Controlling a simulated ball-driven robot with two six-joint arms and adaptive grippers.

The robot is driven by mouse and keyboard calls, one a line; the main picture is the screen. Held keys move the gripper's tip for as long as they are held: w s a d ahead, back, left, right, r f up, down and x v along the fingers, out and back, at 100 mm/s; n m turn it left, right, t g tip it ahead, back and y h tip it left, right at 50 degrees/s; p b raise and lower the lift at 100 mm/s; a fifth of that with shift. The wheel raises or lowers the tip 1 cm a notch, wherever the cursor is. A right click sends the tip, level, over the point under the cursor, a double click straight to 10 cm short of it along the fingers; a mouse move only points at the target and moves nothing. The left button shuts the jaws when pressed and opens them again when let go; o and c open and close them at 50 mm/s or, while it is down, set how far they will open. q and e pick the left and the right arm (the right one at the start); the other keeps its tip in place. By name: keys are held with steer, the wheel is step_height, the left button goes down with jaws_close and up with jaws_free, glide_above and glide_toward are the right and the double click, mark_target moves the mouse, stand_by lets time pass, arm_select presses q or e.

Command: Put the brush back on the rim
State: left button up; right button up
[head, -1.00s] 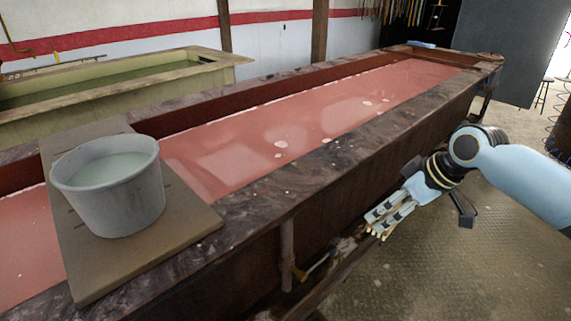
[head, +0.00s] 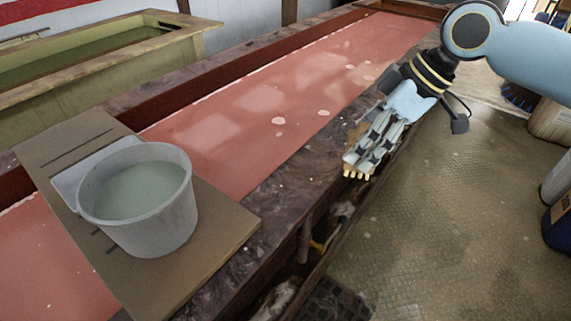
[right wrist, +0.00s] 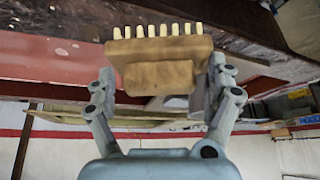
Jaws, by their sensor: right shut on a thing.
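The brush, a wooden block with a row of pale bristle tufts, shows large in the right wrist view (right wrist: 160,75). My right gripper (right wrist: 160,88) is shut on it, one finger at each end. In the head view the right gripper (head: 366,160) hangs at the outer edge of the trough's dark, mottled rim (head: 290,190), and the bristle tips (head: 355,174) show below its fingers. Whether the brush touches the rim cannot be told. My left gripper is not in view.
The trough holds pink-red liquid (head: 230,125). A grey tub (head: 150,235) with pale liquid stands on a board (head: 230,225) laid across the trough. The near rim between board and gripper looks clear. A greenish trough (head: 70,75) stands behind, and dark containers (head: 560,215) stand at right.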

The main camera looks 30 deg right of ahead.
steer(key=w+a+f, duration=0.1)
steer(key=w+f, duration=0.1)
steer(key=w, duration=0.1)
steer(key=w+a+f, duration=0.1)
steer(key=w+f, duration=0.1)
steer(key=w, duration=0.2)
steer(key=w+a+f+p, duration=0.1)
steer(key=w+f, duration=0.1)
steer(key=w, duration=0.1)
steer(key=shift+w+a+f, duration=0.2)
steer(key=shift+w+f, duration=0.2)
step_height(320, 180, down, 3)
steer(key=shift+f+p, duration=0.1)
steer(key=shift+p, duration=0.2)
steer(key=shift+f, duration=0.35)
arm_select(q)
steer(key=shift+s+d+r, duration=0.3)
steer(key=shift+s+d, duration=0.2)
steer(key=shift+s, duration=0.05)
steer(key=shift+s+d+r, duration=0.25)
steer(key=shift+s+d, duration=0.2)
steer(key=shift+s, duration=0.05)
arm_select(e)
steer(key=shift+f, duration=0.2)
steer(key=o, duration=1)
steer(key=shift+o, duration=0.2)
